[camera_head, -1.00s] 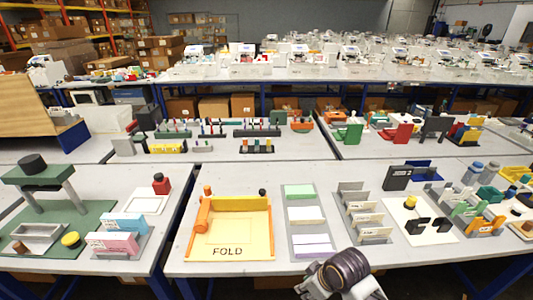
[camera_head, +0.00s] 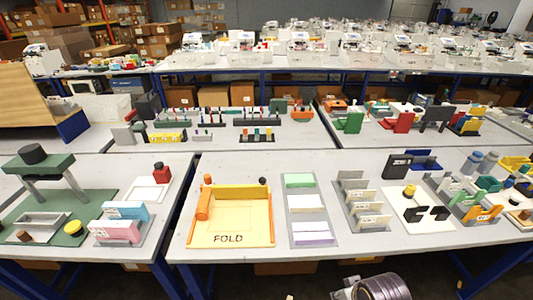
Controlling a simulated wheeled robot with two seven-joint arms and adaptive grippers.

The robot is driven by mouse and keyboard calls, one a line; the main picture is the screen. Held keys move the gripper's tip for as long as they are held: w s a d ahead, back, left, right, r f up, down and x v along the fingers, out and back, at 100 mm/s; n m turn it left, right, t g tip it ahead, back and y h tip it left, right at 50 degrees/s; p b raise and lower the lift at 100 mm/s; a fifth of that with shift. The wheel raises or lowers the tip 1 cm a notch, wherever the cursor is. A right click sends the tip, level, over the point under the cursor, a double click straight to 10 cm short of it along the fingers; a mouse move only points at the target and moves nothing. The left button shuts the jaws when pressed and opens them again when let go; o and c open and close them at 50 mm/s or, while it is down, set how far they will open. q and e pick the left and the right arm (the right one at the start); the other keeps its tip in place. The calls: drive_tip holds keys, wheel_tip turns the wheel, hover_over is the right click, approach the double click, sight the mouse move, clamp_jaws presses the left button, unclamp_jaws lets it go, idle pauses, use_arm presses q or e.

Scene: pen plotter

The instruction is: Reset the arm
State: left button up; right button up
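Part of my arm (camera_head: 378,288) shows at the bottom edge, right of centre, as a dark ringed joint with pale grey links. It is below and in front of the near table's front edge, apart from the things on the table. Its gripper is out of the picture. My other arm and gripper are not in view either. I cannot tell which arm the visible joint belongs to.
The near table (camera_head: 290,256) bears an orange FOLD board (camera_head: 230,215), a tray of coloured cards (camera_head: 310,210), a grey slotted rack (camera_head: 362,200) and a white board with black blocks (camera_head: 420,208). A green press stand (camera_head: 40,165) stands at left. The table's front strip is clear.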

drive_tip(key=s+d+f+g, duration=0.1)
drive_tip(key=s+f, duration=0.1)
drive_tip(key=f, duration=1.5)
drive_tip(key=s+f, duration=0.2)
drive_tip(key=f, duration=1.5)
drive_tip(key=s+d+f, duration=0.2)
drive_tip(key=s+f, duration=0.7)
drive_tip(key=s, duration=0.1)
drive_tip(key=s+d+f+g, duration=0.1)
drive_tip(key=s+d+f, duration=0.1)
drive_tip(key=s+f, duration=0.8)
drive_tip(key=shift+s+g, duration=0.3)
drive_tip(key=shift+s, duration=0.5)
